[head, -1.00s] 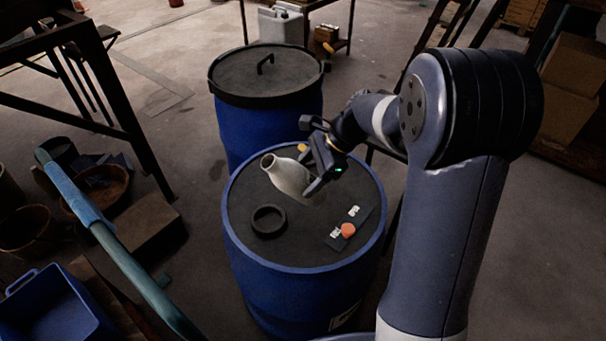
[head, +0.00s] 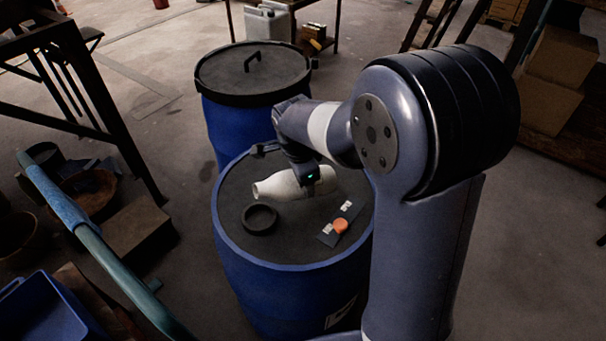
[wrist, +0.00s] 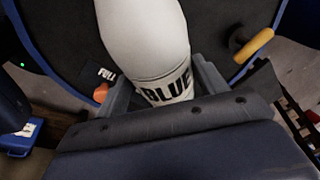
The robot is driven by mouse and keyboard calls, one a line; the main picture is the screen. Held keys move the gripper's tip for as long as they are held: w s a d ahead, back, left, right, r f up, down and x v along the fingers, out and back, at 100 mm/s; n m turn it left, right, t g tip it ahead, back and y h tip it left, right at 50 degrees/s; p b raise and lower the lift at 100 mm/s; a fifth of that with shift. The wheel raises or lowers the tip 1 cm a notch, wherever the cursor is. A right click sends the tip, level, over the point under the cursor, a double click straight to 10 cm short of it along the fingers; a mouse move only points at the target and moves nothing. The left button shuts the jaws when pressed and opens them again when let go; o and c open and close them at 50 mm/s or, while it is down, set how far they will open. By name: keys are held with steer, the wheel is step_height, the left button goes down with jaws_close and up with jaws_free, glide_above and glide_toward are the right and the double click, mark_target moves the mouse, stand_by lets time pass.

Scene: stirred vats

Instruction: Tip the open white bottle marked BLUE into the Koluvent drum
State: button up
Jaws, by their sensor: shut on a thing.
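The white bottle (head: 287,186) lies almost level in the air above the near blue drum, its open mouth pointing left and slightly down. In the wrist view the bottle (wrist: 143,38) shows the word BLUE on its label. My gripper (head: 312,182) is shut around the bottle's body near its base; its fingers (wrist: 163,88) flank it in the wrist view. The near blue drum (head: 262,292) has a dark top with a raised black ring (head: 260,219). The bottle's mouth is above and beside this ring. No Koluvent name is readable. No liquid shows leaving the mouth.
An orange cap (head: 340,226) lies on a dark strip with white labels on the drum top. A second blue drum (head: 222,125) with a handled black lid (head: 252,75) stands behind. A teal pipe (head: 97,240) and a blue crate (head: 45,312) are at left.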

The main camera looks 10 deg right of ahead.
mark_target(289, 176)
steer(key=shift+s+a+f+t+h+b, duration=0.1)
steer(key=shift+a+f+t+h+b, duration=0.25)
steer(key=shift+b, duration=0.5)
steer(key=shift+f+t+h+b, duration=0.1)
steer(key=shift+f+h+b, duration=0.15)
steer(key=shift+h+b, duration=0.45)
steer(key=shift+s+a+f+t+h+b, duration=0.15)
steer(key=shift+f+h+b, duration=0.2)
steer(key=shift+b, duration=0.6)
steer(key=shift+s+a+r+n+t+h+b, duration=0.1)
steer(key=shift+a+r+n+t+h+b, duration=0.1)
steer(key=shift+a+r+h+b, duration=0.25)
steer(key=shift+a+r+n+t+h+b, duration=0.1)
steer(key=shift+a+r+t+h+b, duration=0.2)
steer(key=shift+r+h, duration=0.35)
steer(key=shift+s+a+r+t+h+b, duration=0.15)
steer(key=shift+a+r+h+b, duration=0.15)
steer(key=shift+r+h+b, duration=0.15)
steer(key=shift+s+a+r+t+h+b, duration=0.15)
steer(key=shift+a+r+h+b, duration=0.2)
steer(key=shift+h, duration=0.2)
